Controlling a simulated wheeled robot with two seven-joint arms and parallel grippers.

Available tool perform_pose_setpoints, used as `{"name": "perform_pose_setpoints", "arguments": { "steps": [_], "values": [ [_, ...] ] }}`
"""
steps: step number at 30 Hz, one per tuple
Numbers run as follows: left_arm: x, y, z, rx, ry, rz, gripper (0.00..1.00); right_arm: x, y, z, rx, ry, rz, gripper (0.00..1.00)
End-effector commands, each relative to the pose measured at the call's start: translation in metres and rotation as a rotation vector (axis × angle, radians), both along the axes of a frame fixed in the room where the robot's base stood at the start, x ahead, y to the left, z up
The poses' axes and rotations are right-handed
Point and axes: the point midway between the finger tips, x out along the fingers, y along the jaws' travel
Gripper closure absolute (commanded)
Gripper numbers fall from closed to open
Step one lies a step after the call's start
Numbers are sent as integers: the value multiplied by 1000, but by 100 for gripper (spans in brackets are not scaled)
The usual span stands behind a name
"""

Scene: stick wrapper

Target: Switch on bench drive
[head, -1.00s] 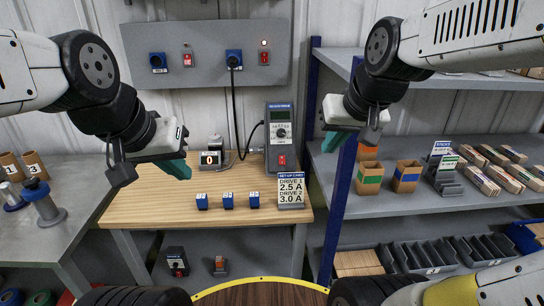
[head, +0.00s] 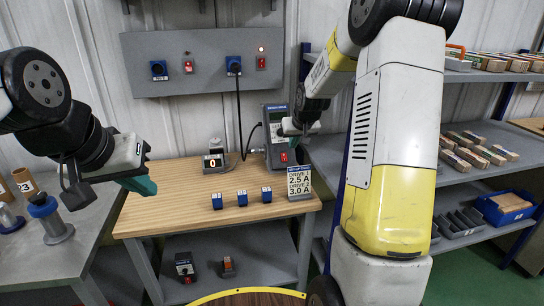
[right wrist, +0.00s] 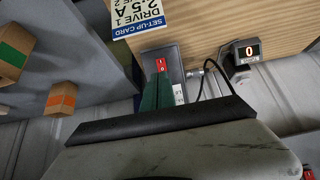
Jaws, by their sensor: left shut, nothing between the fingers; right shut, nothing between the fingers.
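The bench drive (head: 277,112) is a grey upright box with a blue top label, standing at the back right of the wooden bench. Its red rocker switch (head: 284,157) shows low on its front, and also in the right wrist view (right wrist: 162,65). My right gripper (head: 298,127) is in front of the drive and hides part of its face. In the right wrist view its shut green fingertips (right wrist: 163,80) are close to the switch; I cannot tell whether they touch. My left gripper (head: 145,186) is shut and empty over the bench's left edge.
A set-up card (head: 299,182) stands in front of the drive. A small display reading 0 (head: 213,162) and several blue blocks (head: 242,198) are on the bench. A wall panel (head: 205,62) has two sockets, a plugged cable and a lit lamp. Shelves stand at right.

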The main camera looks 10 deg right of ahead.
Motion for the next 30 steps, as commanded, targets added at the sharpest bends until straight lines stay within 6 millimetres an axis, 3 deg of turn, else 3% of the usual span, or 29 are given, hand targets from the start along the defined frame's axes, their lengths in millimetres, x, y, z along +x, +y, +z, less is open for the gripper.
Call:
{"name": "perform_pose_setpoints", "arguments": {
  "steps": [14,30],
  "values": [
    [0,0,0,0,0,0,100,6,0,-10,0,3,0,100],
    [0,0,0,0,0,0,100,69,2,-93,0,2,0,100]
  ]
}}
